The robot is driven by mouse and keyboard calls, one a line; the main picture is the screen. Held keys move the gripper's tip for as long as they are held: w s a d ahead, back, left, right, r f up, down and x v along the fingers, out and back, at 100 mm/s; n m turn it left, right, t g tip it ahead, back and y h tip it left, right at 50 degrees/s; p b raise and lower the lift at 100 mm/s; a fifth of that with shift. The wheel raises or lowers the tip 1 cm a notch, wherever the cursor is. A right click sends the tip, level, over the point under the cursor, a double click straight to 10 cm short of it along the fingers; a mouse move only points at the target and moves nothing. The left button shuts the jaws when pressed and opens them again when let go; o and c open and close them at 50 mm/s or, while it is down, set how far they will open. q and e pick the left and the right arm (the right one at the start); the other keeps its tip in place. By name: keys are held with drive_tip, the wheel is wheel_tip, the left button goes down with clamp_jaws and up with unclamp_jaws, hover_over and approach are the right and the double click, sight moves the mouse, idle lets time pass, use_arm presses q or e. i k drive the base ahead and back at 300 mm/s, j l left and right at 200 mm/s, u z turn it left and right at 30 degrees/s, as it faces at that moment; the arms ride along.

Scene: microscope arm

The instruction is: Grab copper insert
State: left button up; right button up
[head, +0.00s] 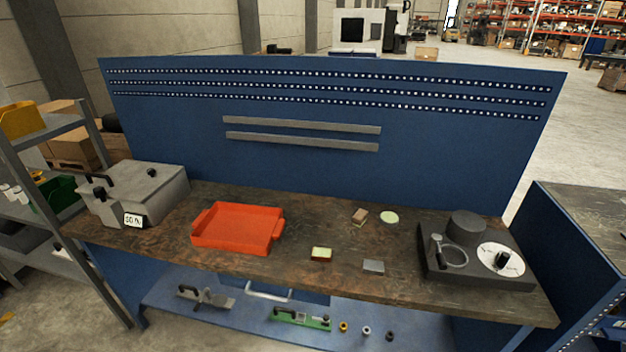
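I cannot tell for sure which item is the copper insert. On the wooden worktop (300,273), a small block with a pale top and red-brown side (321,254) lies right of the red tray. A brownish block (360,216) lies farther back, beside a pale round disc (390,217). A grey block (373,266) lies nearer the front edge. On the blue lower shelf (240,318), a gold-coloured ring (343,327), a silvery ring (366,331) and a dark ring (390,336) stand in a row. Neither of my grippers is in view.
An empty-looking red tray (238,228) and a grey machine with a display (140,195) occupy the left. A dark device with a white dial (478,252) stands at the right. A blue back panel (330,165) rises behind. A green board (300,318) lies on the shelf.

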sight(320, 253)
drive_tip(key=i+j+z, duration=0.1)
drive_tip(key=j, duration=0.2)
drive_tip(key=i+j+z, duration=0.1)
drive_tip(key=i+j, duration=0.25)
drive_tip(key=j, duration=0.3)
drive_tip(key=i+j+z, duration=0.15)
drive_tip(key=j, duration=0.15)
